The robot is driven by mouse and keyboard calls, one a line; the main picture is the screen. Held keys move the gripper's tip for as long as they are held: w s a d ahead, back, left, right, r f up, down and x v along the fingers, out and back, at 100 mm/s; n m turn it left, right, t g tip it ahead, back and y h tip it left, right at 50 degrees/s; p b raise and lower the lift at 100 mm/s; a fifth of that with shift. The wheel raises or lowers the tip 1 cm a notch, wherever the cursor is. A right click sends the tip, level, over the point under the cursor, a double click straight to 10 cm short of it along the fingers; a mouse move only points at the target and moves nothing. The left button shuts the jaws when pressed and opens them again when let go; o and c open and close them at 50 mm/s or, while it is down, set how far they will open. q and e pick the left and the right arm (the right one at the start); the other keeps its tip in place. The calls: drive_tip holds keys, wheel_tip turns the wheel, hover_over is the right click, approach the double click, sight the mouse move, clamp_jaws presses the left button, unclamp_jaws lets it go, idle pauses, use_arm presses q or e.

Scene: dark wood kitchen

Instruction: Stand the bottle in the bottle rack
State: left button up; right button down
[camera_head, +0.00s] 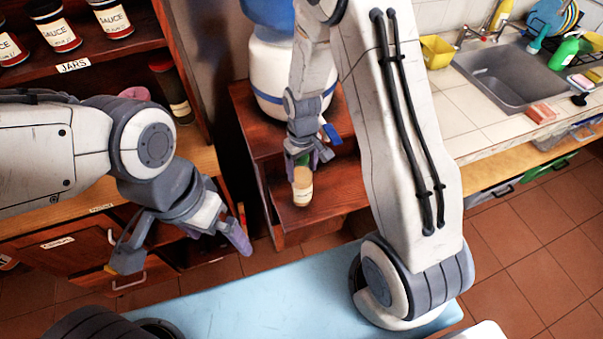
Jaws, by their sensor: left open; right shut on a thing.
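My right gripper (305,157) is shut on a small bottle (302,189) with a green upper part and a tan label. The bottle hangs roughly upright below the fingers, in front of a reddish-brown wooden stand (335,190). I cannot tell whether it touches the stand's lower step. My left gripper (182,248) is open and empty, in front of the drawers at the left. I cannot clearly make out a bottle rack in this view.
A large white and blue container (285,65) stands on the wooden stand. Sauce jars (108,18) fill a shelf at upper left, with a dark bottle (171,90) below. A sink counter (458,115) lies at right. The tiled floor (530,250) at right is clear.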

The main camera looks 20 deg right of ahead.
drive_tip(key=shift+w+f, duration=0.2)
drive_tip(key=shift+w, duration=0.15)
drive_tip(key=shift+f, duration=0.2)
drive_tip(key=shift+f+p, duration=0.45)
drive_tip(key=shift+f, duration=1.4)
drive_tip(key=shift+f, duration=0.15)
unclamp_jaws()
